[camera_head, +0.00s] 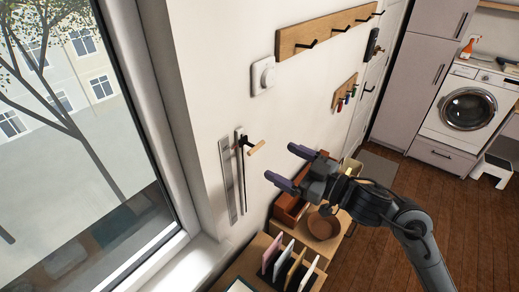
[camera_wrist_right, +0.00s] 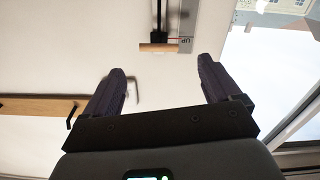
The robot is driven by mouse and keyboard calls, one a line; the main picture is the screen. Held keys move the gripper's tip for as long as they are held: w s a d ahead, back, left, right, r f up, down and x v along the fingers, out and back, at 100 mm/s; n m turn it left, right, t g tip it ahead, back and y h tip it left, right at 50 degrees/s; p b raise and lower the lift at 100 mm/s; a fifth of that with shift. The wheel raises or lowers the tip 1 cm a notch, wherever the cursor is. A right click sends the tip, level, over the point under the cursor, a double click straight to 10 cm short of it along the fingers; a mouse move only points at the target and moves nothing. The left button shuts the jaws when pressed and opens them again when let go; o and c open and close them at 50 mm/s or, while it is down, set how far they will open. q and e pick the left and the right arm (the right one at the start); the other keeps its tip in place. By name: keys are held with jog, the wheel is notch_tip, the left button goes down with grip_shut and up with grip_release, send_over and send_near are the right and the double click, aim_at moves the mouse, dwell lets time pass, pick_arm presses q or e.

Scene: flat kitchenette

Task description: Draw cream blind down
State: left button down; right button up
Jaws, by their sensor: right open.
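A wall control with a dark vertical bar (camera_head: 240,172) is mounted beside the window. A short wooden handle (camera_head: 256,147) sticks out near its top; the handle also shows in the right wrist view (camera_wrist_right: 158,47). A pale strip beside the bar carries a red mark and the letters "UP" (camera_wrist_right: 185,43). No cream blind fabric is visible in either view. My right gripper (camera_head: 287,166) is open and empty, right of the handle. In the wrist view, the handle lies ahead, between the lines of the two fingers (camera_wrist_right: 160,66), apart from them. My left gripper is not visible.
The window (camera_head: 75,130) is uncovered at left. Below are a file rack (camera_head: 290,265) and a shelf with a brown bowl (camera_head: 323,226). Open floor lies at right.

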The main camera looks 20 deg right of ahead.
aim_at(253, 146)
jog(key=shift+p+x, duration=0.9)
jog(key=shift+x, duration=4.15)
jog(key=c, duration=1.3)
notch_tip(253, 146, down, 26)
jog(key=b, duration=1.1)
jog(key=shift+a+f, duration=0.1)
jog(key=o, duration=1.3)
